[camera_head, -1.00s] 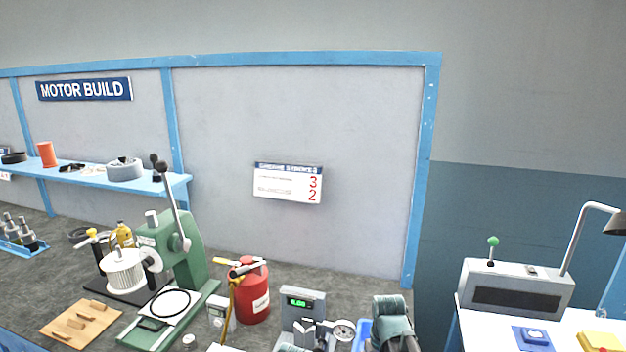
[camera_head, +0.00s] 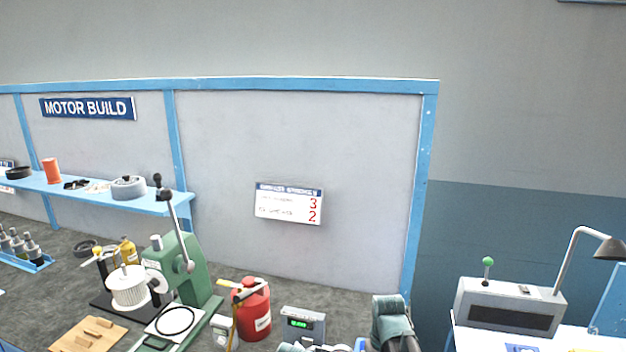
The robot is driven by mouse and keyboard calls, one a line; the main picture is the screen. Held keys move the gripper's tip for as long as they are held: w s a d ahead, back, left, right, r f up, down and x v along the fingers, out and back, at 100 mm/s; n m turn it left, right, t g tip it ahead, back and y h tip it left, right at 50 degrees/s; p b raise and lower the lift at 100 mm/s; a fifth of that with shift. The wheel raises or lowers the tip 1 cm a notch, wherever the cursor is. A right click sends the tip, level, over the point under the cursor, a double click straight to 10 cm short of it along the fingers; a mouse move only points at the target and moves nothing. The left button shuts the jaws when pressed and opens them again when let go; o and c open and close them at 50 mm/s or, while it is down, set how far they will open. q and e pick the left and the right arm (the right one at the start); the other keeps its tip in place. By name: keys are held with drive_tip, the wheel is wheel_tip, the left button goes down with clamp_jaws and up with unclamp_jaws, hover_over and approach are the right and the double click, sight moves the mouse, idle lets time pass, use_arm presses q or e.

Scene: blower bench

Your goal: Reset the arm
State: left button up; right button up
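Neither of my grippers can be made out in the head view. A dark grey-green rounded part (camera_head: 391,322) rises from the bottom edge, right of centre. I cannot tell whether it belongs to one of my arms. Smaller grey-green shapes show at the bottom edge to its left, mostly cut off. The bench's front part is out of view.
A green lever press (camera_head: 178,270) stands left on the dark bench (camera_head: 50,290), near a white finned part (camera_head: 131,288) and a wooden board (camera_head: 88,336). A red can (camera_head: 254,312) and a green-display gauge (camera_head: 302,325) stand centrally. A grey box (camera_head: 509,304) and lamp (camera_head: 607,249) are right.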

use_arm(q)
wheel_tip(320, 180, up, 6)
drive_tip(key=p, duration=0.5)
use_arm(e)
wheel_tip(320, 180, up, 6)
use_arm(q)
wheel_tip(320, 180, down, 14)
drive_tip(key=b, duration=1.4)
drive_tip(key=shift+f+b, duration=0.25)
drive_tip(key=shift+b, duration=0.05)
use_arm(e)
wheel_tip(320, 180, down, 15)
drive_tip(key=shift+r, duration=0.2)
use_arm(q)
wheel_tip(320, 180, up, 12)
drive_tip(key=p, duration=1.2)
use_arm(e)
wheel_tip(320, 180, up, 12)
